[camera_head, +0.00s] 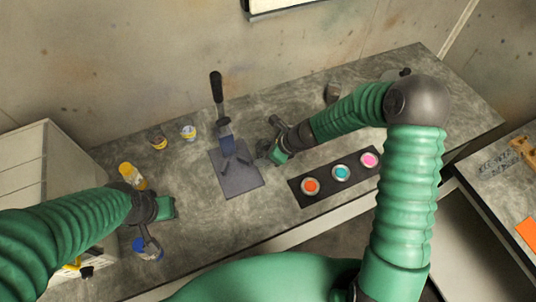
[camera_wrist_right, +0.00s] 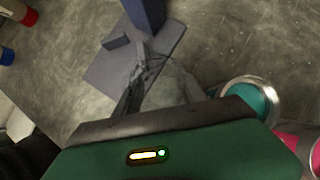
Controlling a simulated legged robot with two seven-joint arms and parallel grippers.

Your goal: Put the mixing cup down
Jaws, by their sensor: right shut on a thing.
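My right gripper (camera_head: 266,150) is over the bench, just right of the dark press stand. In the right wrist view it is shut on a pale, see-through thing (camera_wrist_right: 172,90), which looks like the mixing cup. The cup is hard to make out against the grey bench, and I cannot tell if it touches the surface. My left gripper (camera_head: 150,236) is over the left part of the bench, by a blue-topped container (camera_head: 147,250). Its fingers are too small to tell open from shut.
A dark base plate (camera_head: 240,182) carries a blue upright with a black lever (camera_head: 216,88). A dark tray (camera_head: 299,193) holds orange, teal (camera_head: 341,173) and pink tins to the right. Small tins (camera_head: 188,132) and a yellow bottle (camera_head: 131,175) stand left. Bare bench shows between.

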